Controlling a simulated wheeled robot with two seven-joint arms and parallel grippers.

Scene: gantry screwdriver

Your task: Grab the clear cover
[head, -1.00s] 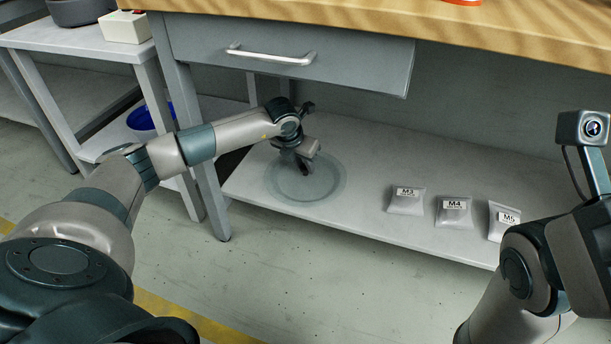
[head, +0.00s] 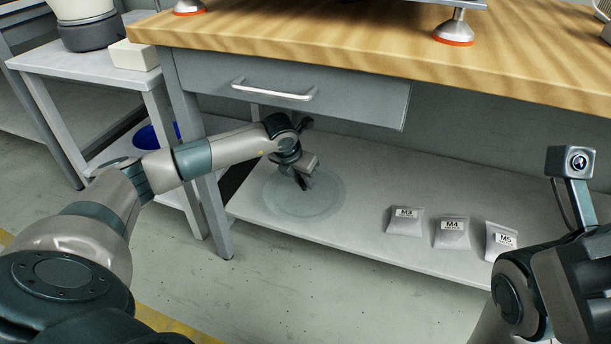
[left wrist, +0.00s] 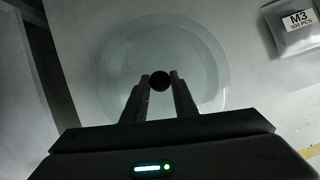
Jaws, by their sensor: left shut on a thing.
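The clear cover (head: 325,199) is a round, see-through dome at the left part of the lower shelf. In the left wrist view the cover (left wrist: 205,62) fills the middle, with a dark round knob (left wrist: 160,81) at its centre. My left gripper (head: 304,185) reaches in under the drawer and is over the cover. In the left wrist view its fingers (left wrist: 160,84) stand on both sides of the knob, shut on it. The cover looks to be at or just above the shelf; I cannot tell which.
The lower shelf (head: 365,240) holds bags labelled M3 (head: 405,221), M4 (head: 452,233) and M5 (head: 501,241) to the right. A drawer (head: 350,101) and wooden worktop (head: 360,45) hang above my left arm. A table leg (head: 215,215) stands close beside it. A blue bowl (head: 152,137) sits at left.

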